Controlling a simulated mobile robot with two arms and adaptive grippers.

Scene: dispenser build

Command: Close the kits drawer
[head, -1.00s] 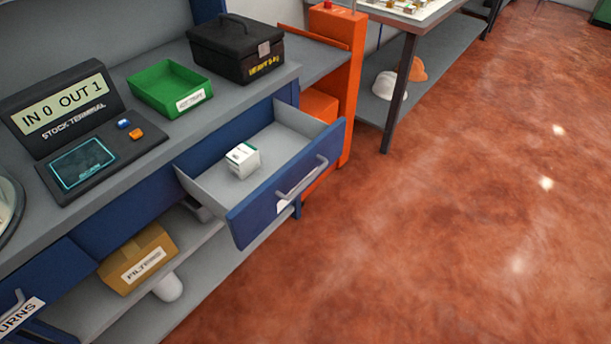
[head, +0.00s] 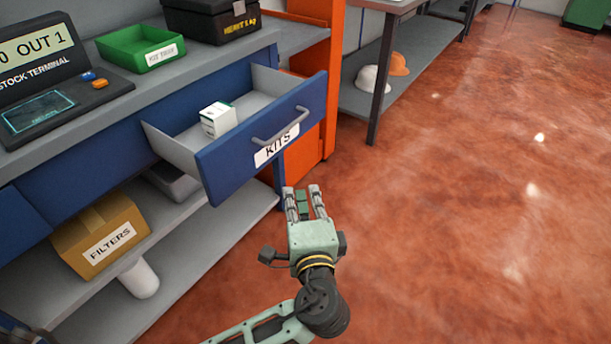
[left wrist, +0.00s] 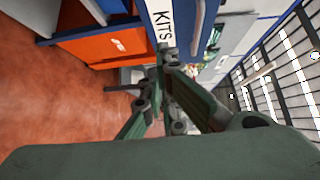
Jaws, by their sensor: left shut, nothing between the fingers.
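The kits drawer (head: 235,155) is pulled out of the blue bench, with a grey handle (head: 281,127) and a white KITS label (head: 276,146) on its front. A small white box (head: 218,119) with green marks stands inside it. My left gripper (head: 304,190) is below and in front of the drawer front, apart from it, shut and empty, its fingers pointing toward the bench. In the left wrist view the KITS label (left wrist: 163,22) shows beyond the fingers (left wrist: 165,75). My right gripper is not in view.
On the bench top are a stock terminal (head: 60,85), a green tray (head: 135,50) and a black case (head: 215,20). Below is a shelf with a FILTERS box (head: 100,235). An orange cabinet (head: 322,75) stands beside the drawer. The floor at the right is clear.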

